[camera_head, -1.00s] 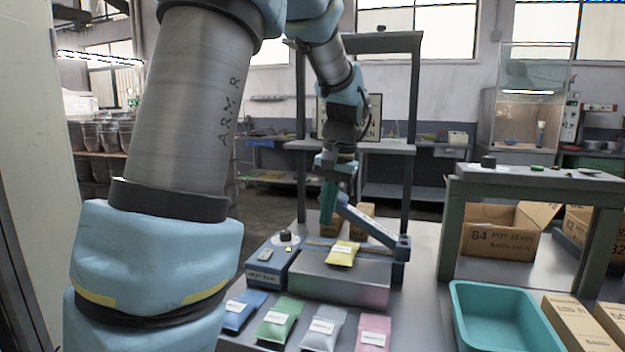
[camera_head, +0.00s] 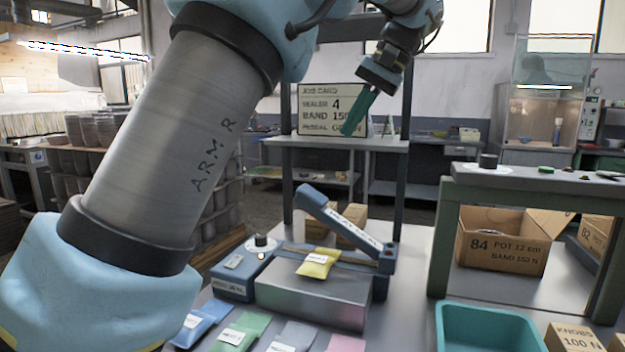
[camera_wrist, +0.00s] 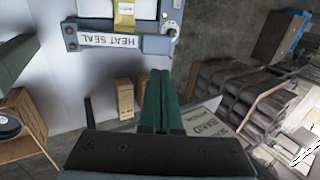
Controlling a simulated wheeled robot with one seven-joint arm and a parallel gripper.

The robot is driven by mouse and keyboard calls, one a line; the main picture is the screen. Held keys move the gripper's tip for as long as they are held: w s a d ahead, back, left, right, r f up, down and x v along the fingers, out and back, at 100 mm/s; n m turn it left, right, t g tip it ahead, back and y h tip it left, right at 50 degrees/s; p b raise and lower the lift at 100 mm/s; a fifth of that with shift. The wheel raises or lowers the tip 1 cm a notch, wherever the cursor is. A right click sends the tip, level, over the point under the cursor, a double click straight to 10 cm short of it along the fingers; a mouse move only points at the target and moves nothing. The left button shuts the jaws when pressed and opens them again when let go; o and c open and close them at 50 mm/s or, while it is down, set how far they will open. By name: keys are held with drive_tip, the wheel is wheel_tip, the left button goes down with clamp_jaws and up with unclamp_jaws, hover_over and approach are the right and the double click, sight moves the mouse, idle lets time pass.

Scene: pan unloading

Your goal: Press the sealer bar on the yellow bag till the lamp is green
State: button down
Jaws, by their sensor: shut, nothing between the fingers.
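The heat sealer (camera_head: 310,300) stands on the bench in the head view. Its blue sealer bar (camera_head: 345,220) is tilted up, hinged at the right, with its free left end raised. The yellow bag (camera_head: 319,262) lies on the sealer top under the bar, with clear space between them. It also shows at the top of the wrist view (camera_wrist: 124,22). My gripper (camera_head: 347,132) is shut and empty, above and behind the bar, apart from it. Its green fingers show together in the wrist view (camera_wrist: 160,75). I see a small red spot by the hinge; I cannot tell whether it is the lamp.
Blue (camera_head: 200,322), green (camera_head: 240,331), grey and pink bags lie in front of the sealer. A teal bin (camera_head: 490,328) is at the right. A job card (camera_head: 333,110) stands on the shelf behind my gripper. Cartons (camera_head: 351,226) stand behind the bar.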

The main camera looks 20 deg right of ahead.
sight(311, 190)
drive_tip(key=p+x, duration=0.1)
drive_tip(key=x, duration=1.3)
drive_tip(key=shift+p, duration=0.4)
drive_tip(key=shift+w+f, duration=0.1)
drive_tip(key=w+a+f+g+h, duration=0.1)
drive_tip(key=f, duration=0.2)
drive_tip(key=w+a+f+g+h+b, duration=0.1)
drive_tip(key=a+f, duration=0.1)
drive_tip(key=f, duration=0.1)
drive_tip(key=w+a+f+g+h+b, duration=0.1)
drive_tip(key=f+h, duration=0.1)
drive_tip(key=f, duration=0.1)
drive_tip(key=shift+w+a, duration=0.25)
drive_tip(key=shift+w, duration=0.1)
drive_tip(key=shift+a+f+b, duration=0.2)
drive_tip(key=shift+f+b, duration=0.05)
drive_tip(key=shift+f, duration=0.35)
drive_tip(key=shift+a+f+b, duration=0.2)
drive_tip(key=shift+f+b, duration=0.05)
drive_tip(key=shift+f, duration=0.35)
wheel_tip(311, 190, up, 16)
drive_tip(key=p, duration=0.2)
drive_tip(key=shift+d, duration=0.25)
